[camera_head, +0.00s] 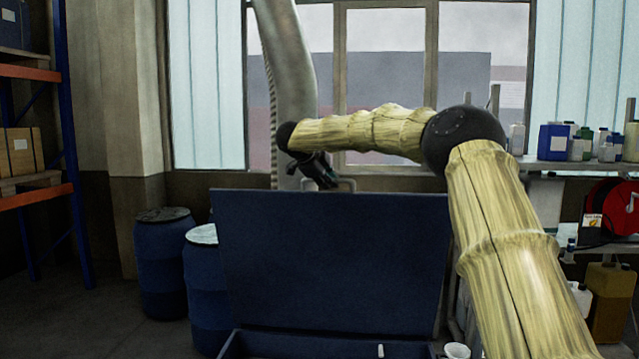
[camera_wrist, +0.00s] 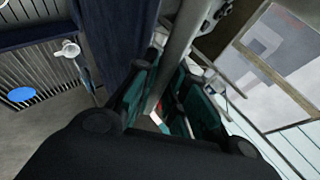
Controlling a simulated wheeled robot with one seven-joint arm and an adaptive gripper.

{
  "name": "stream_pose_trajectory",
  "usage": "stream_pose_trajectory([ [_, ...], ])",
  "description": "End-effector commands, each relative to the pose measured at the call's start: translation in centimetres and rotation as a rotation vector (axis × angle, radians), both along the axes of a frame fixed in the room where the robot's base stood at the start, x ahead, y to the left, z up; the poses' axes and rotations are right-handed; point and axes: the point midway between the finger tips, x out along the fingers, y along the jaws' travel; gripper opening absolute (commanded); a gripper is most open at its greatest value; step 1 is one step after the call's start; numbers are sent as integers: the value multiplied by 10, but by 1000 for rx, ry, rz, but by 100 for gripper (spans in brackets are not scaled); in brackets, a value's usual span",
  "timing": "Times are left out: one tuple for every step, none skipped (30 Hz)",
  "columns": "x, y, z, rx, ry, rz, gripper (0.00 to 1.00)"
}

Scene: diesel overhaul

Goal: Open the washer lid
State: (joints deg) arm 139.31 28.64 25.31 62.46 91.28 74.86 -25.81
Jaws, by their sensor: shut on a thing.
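The washer lid (camera_head: 330,262) is a large dark blue panel standing raised, nearly upright, above the washer's dark blue tub (camera_head: 300,346). A grey tubular handle (camera_head: 346,184) shows at its top edge. My gripper (camera_head: 322,172) is at that edge, beside the visible part of the handle. In the wrist view the dark fingers (camera_wrist: 165,105) with teal parts close around a grey bar (camera_wrist: 180,50), which looks like the handle. The dark blue lid also shows there (camera_wrist: 105,40), left of the fingers. The exact contact is partly hidden by the fingers.
Blue drums (camera_head: 163,262) stand left of the washer. A shelf with bottles (camera_head: 580,142) and a red reel (camera_head: 612,205) are at the right. A blue and orange rack (camera_head: 75,150) is at the far left. A thick grey duct (camera_head: 290,60) hangs behind my arm.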

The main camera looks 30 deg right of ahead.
Motion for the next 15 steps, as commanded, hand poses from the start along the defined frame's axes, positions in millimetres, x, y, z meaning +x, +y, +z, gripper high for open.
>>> stream_pose_trajectory([
  [1, -1, -5, 5, 6, 1, 0],
  [1, -2, -5, 6, 6, 1, 0],
  [0, -3, -5, 5, 7, 0, 0],
  [0, -4, -5, 6, 7, 0, 0],
  [0, -5, -5, 6, 7, -2, 0],
  [-1, -5, -5, 7, 7, -2, 0],
  [-1, -5, -5, 7, 7, -2, 0],
  [-1, -6, -5, 6, 8, -3, 0],
  [-1, -6, -5, 6, 8, -3, 0],
  [-1, -6, -5, 6, 8, -3, 0],
  [-1, -6, -5, 6, 8, -3, 0],
  [-2, -6, -5, 6, 8, -4, 0],
  [-2, -6, -5, 6, 7, -4, 0],
  [-2, -6, -5, 6, 7, -4, 15],
  [-2, -7, -5, 6, 7, -4, 22],
])
